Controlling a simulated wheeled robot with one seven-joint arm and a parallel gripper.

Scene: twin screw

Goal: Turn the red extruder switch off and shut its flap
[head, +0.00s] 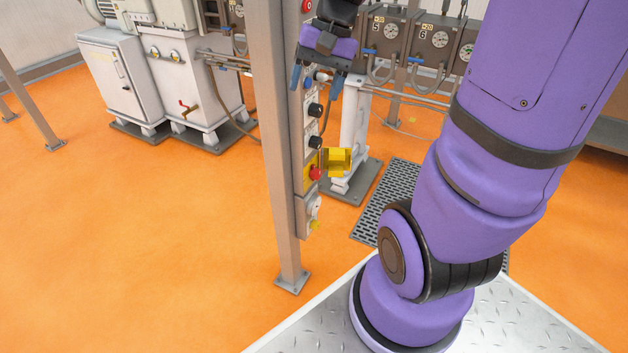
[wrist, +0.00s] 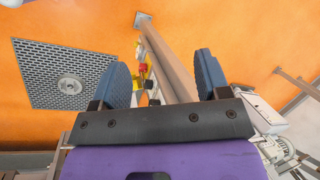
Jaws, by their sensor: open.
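The red extruder switch (head: 316,173) is a round red knob on a yellow plate, low on the control strip fixed to a grey post. Its yellow flap (head: 339,160) stands open to the right of it. My gripper (head: 316,80) is above the switch, near the upper part of the strip, with its blue fingers apart and nothing between them. In the wrist view the gripper (wrist: 165,80) is open, and the red switch (wrist: 142,68) shows small between the fingers, farther down the post. Whether the switch is on or off I cannot tell.
The grey post (head: 278,150) stands left of the strip. Black knobs (head: 315,110) sit above the switch, and a lower box (head: 312,208) sits below it. Gauges (head: 390,32) and pipes stand behind. A floor grate (head: 385,205) lies to the right. Open orange floor lies left.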

